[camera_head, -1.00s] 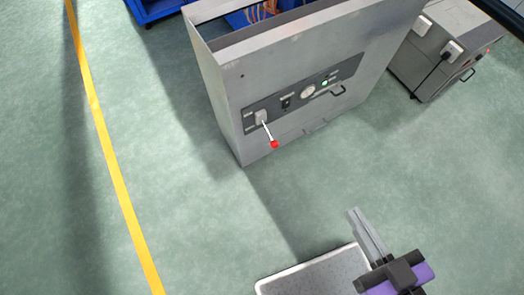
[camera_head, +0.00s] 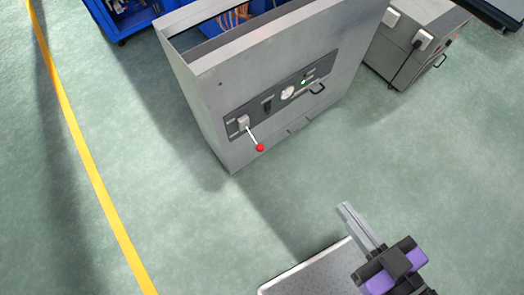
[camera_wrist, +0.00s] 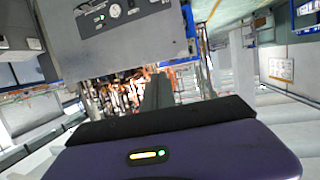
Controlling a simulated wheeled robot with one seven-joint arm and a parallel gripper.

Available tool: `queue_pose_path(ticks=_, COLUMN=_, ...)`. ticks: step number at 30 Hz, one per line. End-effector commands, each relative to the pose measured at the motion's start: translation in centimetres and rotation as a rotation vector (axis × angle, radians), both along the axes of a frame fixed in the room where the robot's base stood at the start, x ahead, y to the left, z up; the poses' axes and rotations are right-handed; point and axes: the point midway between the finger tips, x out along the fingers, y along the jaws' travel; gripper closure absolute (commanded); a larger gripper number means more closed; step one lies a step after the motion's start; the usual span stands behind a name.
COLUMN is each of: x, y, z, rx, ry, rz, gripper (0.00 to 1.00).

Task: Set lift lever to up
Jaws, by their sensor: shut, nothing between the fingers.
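The lift lever (camera_head: 254,138) is a pale rod with a red ball at its end. It sticks out from a dark control panel (camera_head: 278,98) on the front of a grey cabinet (camera_head: 205,90). The rod slants down and to the right in the head view. My gripper (camera_head: 343,208) is shut and empty, over the floor to the lower right of the lever and well apart from it. The wrist view shows the shut fingers (camera_wrist: 156,92) and part of the cabinet front (camera_wrist: 135,45), seen upside down; the lever does not show there.
A smaller grey unit (camera_head: 405,50) stands to the right. A blue bin (camera_head: 128,20) is behind. The floor (camera_head: 290,180) in front of the cabinet is clear.

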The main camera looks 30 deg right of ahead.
Motion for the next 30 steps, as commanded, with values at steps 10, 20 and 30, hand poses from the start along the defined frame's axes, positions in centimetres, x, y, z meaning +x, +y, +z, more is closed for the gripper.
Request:
queue_pose_path(ticks=10, x=0.0, y=0.0, z=0.0, rx=0.0, ry=0.0, rz=0.0, gripper=0.94)
queue_pose_path(ticks=20, x=4.0, y=-0.1, z=-10.8, rx=-0.038, ry=-0.063, rz=0.024, gripper=0.48)
queue_pose_path(ticks=30, x=15.2, y=-0.3, z=-27.3, rx=-0.105, ry=-0.168, rz=0.067, gripper=0.48)
